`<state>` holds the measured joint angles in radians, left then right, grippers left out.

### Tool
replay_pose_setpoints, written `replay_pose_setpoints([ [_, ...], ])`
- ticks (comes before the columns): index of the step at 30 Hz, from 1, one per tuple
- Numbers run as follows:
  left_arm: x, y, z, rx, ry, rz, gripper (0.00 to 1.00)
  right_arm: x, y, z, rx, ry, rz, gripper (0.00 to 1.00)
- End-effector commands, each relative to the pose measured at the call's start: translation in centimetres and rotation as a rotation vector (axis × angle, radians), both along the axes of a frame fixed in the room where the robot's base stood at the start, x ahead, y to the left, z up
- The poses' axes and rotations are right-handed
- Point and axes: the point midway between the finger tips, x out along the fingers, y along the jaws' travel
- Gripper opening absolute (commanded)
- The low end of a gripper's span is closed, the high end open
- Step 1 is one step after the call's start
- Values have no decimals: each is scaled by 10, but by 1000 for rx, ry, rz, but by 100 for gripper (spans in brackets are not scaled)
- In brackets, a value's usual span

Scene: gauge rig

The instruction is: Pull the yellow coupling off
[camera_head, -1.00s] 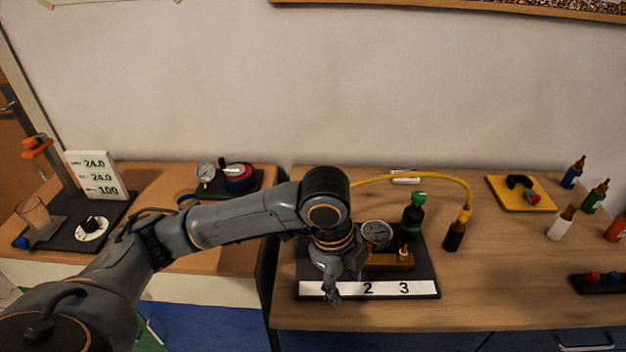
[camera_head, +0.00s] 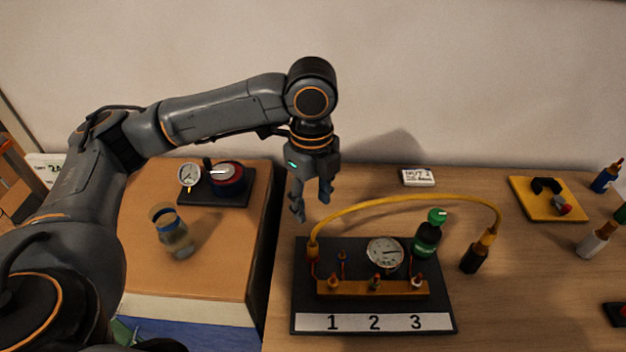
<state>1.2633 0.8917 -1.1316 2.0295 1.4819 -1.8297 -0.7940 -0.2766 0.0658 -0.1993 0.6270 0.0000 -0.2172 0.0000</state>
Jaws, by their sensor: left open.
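A yellow hose (camera_head: 405,199) arches over the gauge rig (camera_head: 445,320). Its left end is a yellow coupling (camera_head: 312,249) at the rig's left back, above a reddish fitting. Its right end has a yellow fitting (camera_head: 488,237) on a dark bottle-like piece (camera_head: 473,260) on the table. My left gripper (camera_head: 311,201) is open and empty, pointing down, in the air above and near the left coupling. It appears apart from it. My right gripper is not in view.
The rig bears a round gauge (camera_head: 385,252), a green-capped bottle (camera_head: 428,235), and a brass block (camera_head: 345,288) with several small valves. A glass (camera_head: 173,236) and a dark gauge base (camera_head: 235,197) are on the left table. A yellow tray (camera_head: 550,211) lies right.

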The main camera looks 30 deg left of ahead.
Motion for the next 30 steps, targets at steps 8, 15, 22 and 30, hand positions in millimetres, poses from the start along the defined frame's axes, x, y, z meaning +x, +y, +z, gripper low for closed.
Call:
replay_pose_setpoints([
  [8, -2, 1, -34, 2, 7, 1, 48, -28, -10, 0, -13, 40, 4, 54],
  [15, -2, 0, -82, 2, 6, 1, 48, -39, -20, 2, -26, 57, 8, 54],
  [22, -1, 0, -119, 1, 3, 1, 48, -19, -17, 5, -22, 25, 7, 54],
  [30, -1, 0, -137, 1, 1, 0, 48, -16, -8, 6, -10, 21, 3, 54],
])
